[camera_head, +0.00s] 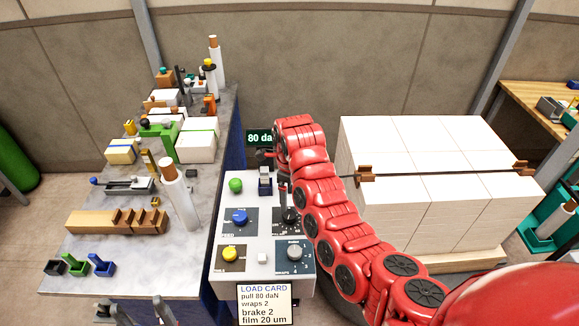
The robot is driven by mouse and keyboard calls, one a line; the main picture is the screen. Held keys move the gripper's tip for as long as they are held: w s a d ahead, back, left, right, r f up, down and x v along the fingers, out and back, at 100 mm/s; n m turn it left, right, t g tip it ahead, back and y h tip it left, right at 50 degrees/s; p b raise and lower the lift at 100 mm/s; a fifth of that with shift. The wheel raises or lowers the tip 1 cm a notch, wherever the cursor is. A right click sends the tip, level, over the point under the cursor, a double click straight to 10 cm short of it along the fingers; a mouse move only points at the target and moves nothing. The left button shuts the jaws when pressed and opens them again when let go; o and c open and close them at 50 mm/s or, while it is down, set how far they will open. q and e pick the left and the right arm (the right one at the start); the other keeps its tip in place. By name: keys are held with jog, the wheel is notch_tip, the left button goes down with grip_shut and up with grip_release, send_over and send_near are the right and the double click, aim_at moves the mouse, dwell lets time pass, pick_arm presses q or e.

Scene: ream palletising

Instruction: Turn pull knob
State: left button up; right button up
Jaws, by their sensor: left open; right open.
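The grey control panel (262,259) stands at the middle of the head view. The pull knob (289,217) is a black dial at its upper right, partly hidden by my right gripper. A green-lit display (259,137) behind it reads "80 da", with the rest covered by my red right arm. My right gripper (284,196) points down at the pull knob, its jaws open; I cannot tell whether they touch the knob. My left gripper (143,309) is open and empty at the bottom edge, mostly cut off.
The load card (264,303) reads pull 80 daN, wraps 2, brake 2, film 20 um. A blue knob (240,217), a yellow knob (230,254) and a wraps dial (294,252) share the panel. A cluttered bench (100,220) stands left, wrapped white reams (430,150) right.

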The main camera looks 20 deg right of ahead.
notch_tip(320, 180, up, 9)
jog(key=shift+f, duration=0.15)
dwell(0.5)
